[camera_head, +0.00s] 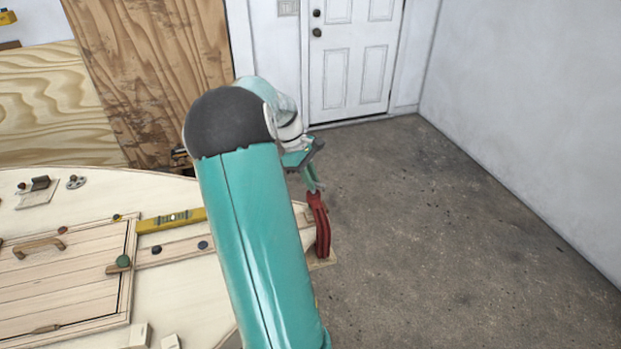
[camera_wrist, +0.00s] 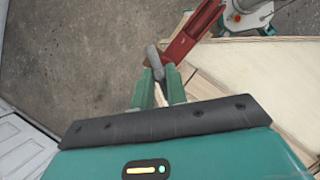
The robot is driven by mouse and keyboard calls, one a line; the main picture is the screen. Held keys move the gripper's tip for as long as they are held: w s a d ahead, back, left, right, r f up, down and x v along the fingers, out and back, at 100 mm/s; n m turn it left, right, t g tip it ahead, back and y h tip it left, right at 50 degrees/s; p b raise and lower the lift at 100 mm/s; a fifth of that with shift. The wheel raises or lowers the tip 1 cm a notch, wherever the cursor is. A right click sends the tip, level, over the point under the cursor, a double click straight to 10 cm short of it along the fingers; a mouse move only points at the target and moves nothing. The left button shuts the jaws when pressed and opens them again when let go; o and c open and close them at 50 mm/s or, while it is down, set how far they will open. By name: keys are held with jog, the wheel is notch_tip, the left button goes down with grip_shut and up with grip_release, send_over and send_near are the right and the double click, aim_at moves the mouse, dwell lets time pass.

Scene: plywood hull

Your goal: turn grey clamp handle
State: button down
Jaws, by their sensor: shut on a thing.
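A red clamp (camera_head: 320,226) sits at the right edge of the plywood hull (camera_head: 185,290), beyond my arm. In the wrist view the red clamp (camera_wrist: 195,36) runs up and to the right from the fingertips. Its grey handle (camera_wrist: 154,58) is a short bar, tilted, between the fingertips. My gripper (camera_wrist: 158,73) is shut on this handle. In the head view my gripper (camera_head: 314,184) is at the top end of the clamp, and the handle is too small to make out there. The fingers hide the handle's lower part.
Plywood sheets (camera_head: 150,75) lean at the back. The concrete floor (camera_head: 440,240) to the right is clear up to the white door (camera_head: 350,60).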

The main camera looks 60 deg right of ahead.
jog(key=m, duration=0.2)
jog(key=m+y, duration=0.1)
jog(key=m, duration=0.1)
jog(key=shift+d+y, duration=0.15)
jog(key=shift+y, duration=0.15)
jog(key=c, duration=1.3)
grip_release()
jog(key=shift+r, duration=0.1)
jog(key=v, duration=1.3)
jog(key=shift+r, duration=0.4)
